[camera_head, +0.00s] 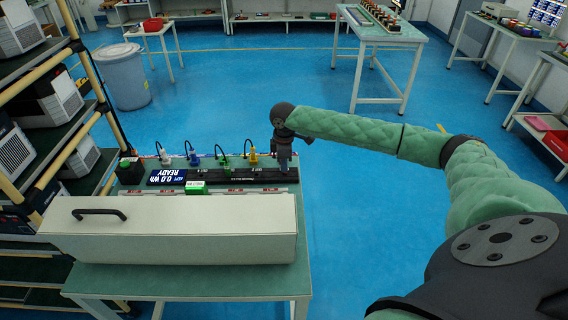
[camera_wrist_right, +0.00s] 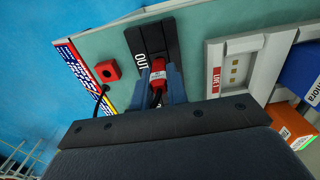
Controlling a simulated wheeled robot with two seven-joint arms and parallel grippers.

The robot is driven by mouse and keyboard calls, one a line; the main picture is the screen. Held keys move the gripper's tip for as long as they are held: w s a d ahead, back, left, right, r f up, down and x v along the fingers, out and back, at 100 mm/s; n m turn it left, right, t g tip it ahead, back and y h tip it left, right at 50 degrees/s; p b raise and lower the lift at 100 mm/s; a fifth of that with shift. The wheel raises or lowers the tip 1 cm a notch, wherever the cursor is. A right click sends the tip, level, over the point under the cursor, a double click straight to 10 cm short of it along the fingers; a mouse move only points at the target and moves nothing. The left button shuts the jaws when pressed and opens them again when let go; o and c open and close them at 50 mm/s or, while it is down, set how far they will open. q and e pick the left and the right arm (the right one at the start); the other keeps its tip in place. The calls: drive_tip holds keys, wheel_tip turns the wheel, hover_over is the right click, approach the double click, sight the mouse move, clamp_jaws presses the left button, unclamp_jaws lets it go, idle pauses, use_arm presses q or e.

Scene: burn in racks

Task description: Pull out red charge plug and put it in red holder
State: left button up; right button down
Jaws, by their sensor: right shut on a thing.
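In the right wrist view, the red charge plug (camera_wrist_right: 158,75) sits between the two blue-grey fingers of my right gripper (camera_wrist_right: 157,88), which is shut on it. The plug is at the black panel marked OUT (camera_wrist_right: 168,38); I cannot tell whether it is still seated in its socket. A red square holder with a dark hole (camera_wrist_right: 107,71) lies to the left of the plug, beside a striped coloured strip. In the head view, my right gripper (camera_head: 282,158) points down at the right end of the black charging strip (camera_head: 226,176), hiding the plug. My left gripper is not in view.
White, blue, green and yellow plugs (camera_head: 251,154) stand along the back of the bench. A long white cover with a black handle (camera_head: 175,230) fills the front. A shelf rack stands left. Floor to the right of the bench is clear.

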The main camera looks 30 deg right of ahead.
drive_tip(key=shift+r+p, duration=0.45)
drive_tip(key=shift+p, duration=0.1)
idle(1.0)
drive_tip(key=shift+r+p, duration=1)
drive_tip(key=shift+p, duration=0.1)
